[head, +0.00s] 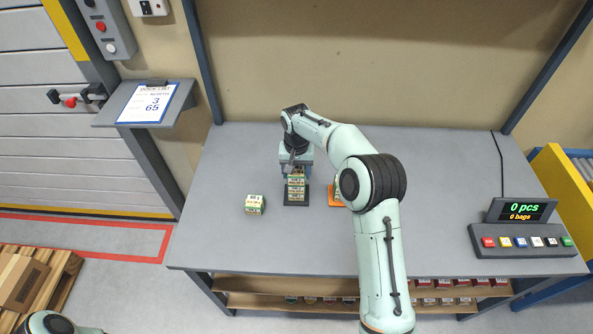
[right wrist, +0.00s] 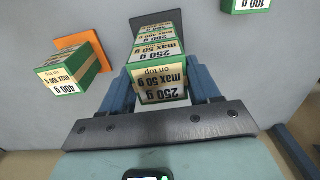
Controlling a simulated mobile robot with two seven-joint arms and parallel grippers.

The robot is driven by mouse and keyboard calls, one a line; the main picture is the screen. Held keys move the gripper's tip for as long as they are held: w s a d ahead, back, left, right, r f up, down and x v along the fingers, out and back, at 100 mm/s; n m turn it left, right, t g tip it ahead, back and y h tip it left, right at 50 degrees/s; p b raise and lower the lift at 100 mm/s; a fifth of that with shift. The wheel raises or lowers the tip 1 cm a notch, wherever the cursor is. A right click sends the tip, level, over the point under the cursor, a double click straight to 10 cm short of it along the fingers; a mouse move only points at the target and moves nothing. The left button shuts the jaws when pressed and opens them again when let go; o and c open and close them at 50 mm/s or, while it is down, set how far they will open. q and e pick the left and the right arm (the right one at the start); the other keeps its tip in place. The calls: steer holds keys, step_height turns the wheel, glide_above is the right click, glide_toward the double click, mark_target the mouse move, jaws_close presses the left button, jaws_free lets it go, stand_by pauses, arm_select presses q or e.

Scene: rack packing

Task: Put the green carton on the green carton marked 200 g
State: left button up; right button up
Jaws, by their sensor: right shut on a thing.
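My right gripper (head: 296,168) is shut on a green carton (right wrist: 160,92), whose label in the right wrist view reads 250 g, max 50 g on top. The held carton is in line with a stack of green cartons (head: 296,190) on a dark mat (head: 296,204). Part of the stack shows behind it in the right wrist view (right wrist: 157,30), with small labels, one seeming to read 200 g. I cannot tell whether the held carton touches the stack. My left gripper is out of view.
A green carton marked 400 g (right wrist: 68,74) stands on an orange mat (head: 333,200), partly behind my right arm. A carton marked 100 g (right wrist: 246,4) stands alone left of the stack in the head view (head: 254,205). A button panel (head: 522,241) is at right.

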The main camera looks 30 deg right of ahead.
mark_target(297, 171)
steer(key=shift+f, duration=0.15)
steer(key=o, duration=1.2)
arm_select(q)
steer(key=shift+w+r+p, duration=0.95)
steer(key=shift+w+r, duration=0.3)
arm_select(e)
step_height(297, 171, up, 12)
steer(key=shift+r, duration=0.2)
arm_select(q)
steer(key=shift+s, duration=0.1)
arm_select(e)
steer(key=shift+s, duration=0.1)
